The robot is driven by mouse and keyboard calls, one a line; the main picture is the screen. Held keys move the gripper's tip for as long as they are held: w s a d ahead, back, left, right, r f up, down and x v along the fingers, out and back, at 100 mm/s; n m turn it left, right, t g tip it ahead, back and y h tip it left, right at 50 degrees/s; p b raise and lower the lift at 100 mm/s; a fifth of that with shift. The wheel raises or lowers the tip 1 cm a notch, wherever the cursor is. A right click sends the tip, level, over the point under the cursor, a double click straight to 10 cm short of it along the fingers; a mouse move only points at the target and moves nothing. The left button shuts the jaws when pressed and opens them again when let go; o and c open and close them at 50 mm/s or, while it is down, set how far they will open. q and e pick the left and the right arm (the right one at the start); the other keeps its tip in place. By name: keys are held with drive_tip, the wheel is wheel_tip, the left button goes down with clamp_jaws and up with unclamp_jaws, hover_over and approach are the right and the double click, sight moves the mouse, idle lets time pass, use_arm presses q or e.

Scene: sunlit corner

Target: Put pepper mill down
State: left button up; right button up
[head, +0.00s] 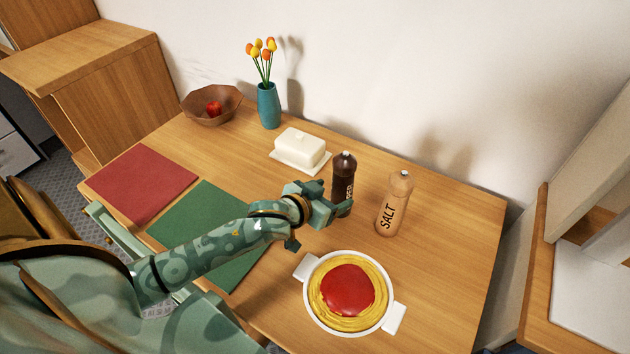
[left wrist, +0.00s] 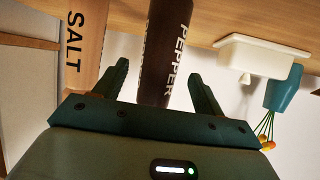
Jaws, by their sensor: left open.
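The dark brown pepper mill (head: 343,181) stands upright on the wooden table, left of the light wooden salt mill (head: 394,204). My left gripper (head: 327,205) is beside the pepper mill, in front of part of it in the head view. In the left wrist view, the pepper mill (left wrist: 166,50) is between the two open fingers of my left gripper (left wrist: 158,80), with a gap on both sides. The salt mill (left wrist: 85,45) shows to the left there, outside the fingers. My right gripper is not in view.
A white dish of spaghetti with red sauce (head: 384,322) is near the front. A butter dish (head: 301,149), teal vase with tulips (head: 269,106) and wooden bowl (head: 211,106) stand toward the back. Green (head: 207,222) and red (head: 141,184) mats lie left. Table right of the salt mill is clear.

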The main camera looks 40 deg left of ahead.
use_arm(q)
drive_tip(key=p+v, duration=0.1)
drive_tip(key=v, duration=0.5)
drive_tip(key=shift+s+r+p, duration=0.2)
drive_tip(key=shift+s+p, duration=0.1)
drive_tip(key=shift+p, duration=0.05)
